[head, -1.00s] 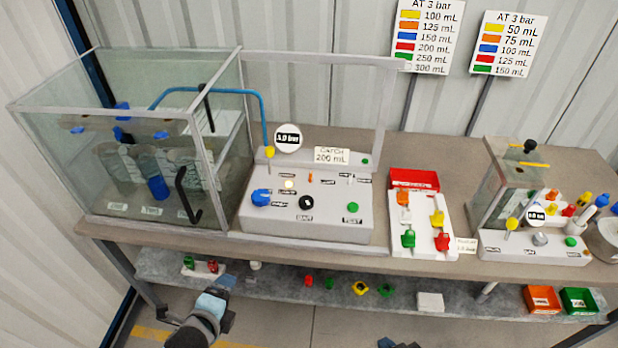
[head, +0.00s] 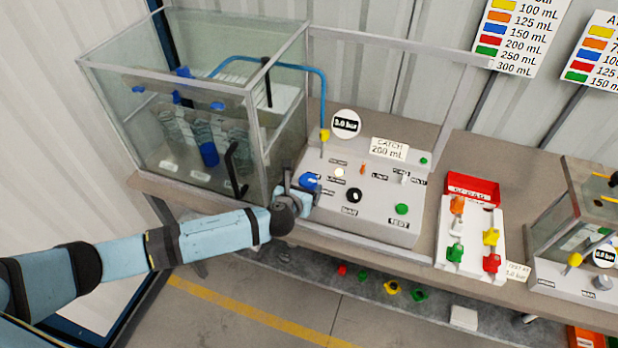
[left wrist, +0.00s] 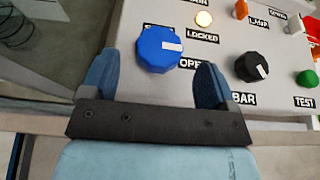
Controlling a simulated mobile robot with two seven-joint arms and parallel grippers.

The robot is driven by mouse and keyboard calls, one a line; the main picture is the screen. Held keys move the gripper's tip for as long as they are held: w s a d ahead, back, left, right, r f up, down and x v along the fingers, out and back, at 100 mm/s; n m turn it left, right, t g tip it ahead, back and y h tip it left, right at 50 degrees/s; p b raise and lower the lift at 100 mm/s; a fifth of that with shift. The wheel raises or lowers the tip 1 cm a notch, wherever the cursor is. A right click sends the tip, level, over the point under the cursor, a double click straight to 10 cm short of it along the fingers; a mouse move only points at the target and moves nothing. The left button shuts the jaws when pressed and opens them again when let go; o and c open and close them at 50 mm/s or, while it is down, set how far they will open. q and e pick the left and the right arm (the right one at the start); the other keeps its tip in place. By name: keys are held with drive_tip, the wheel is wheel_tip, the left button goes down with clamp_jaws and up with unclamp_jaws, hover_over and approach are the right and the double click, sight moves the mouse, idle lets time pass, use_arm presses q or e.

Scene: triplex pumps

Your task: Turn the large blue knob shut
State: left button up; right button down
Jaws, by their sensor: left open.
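The large blue knob (head: 309,181) is on the left of the grey control panel (head: 375,215). My left gripper (head: 300,192) is at the panel's left front corner, close to the knob. In the left wrist view its two blue fingers (left wrist: 154,85) are spread, one on each side of the knob's lower part, with nothing visible held between them. I cannot tell whether they touch it. My right gripper is out of view.
A black knob (left wrist: 252,67) stands right of the blue one, and a green button (head: 401,209) farther right. A glass tank (head: 200,100) stands left of the panel. A white rack (head: 470,240) with coloured pieces is to the right.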

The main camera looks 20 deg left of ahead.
sight(308, 180)
use_arm(q)
drive_tip(key=x, duration=0.5)
drive_tip(key=shift+w, duration=0.15)
drive_tip(key=c, duration=0.9)
